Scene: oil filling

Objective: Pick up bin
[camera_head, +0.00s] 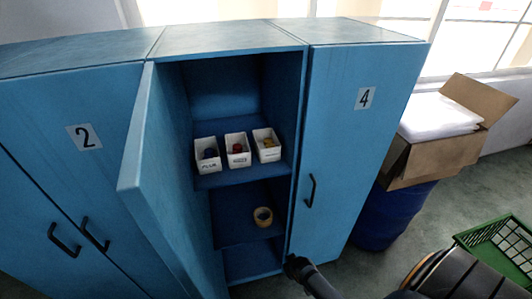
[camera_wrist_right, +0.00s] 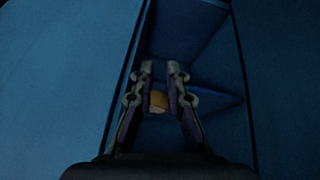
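Three small white bins stand in a row on the upper shelf of the open blue cabinet: a left bin (camera_head: 207,155) with dark blue contents, a middle bin (camera_head: 238,150) with red contents, and a right bin (camera_head: 267,145) with yellowish contents. Each has a label on its front. My right gripper (camera_head: 291,265) is low in front of the cabinet's right edge, below and apart from the bins. In the right wrist view its fingers (camera_wrist_right: 162,72) are apart with nothing held between them. The bins cannot be made out there. My left gripper is out of view.
The open cabinet door (camera_head: 165,180) bounds the left side, closed cabinet 4 (camera_head: 350,150) the right. A blue drum, cardboard box (camera_head: 440,155) and green crate (camera_head: 500,250) stand right.

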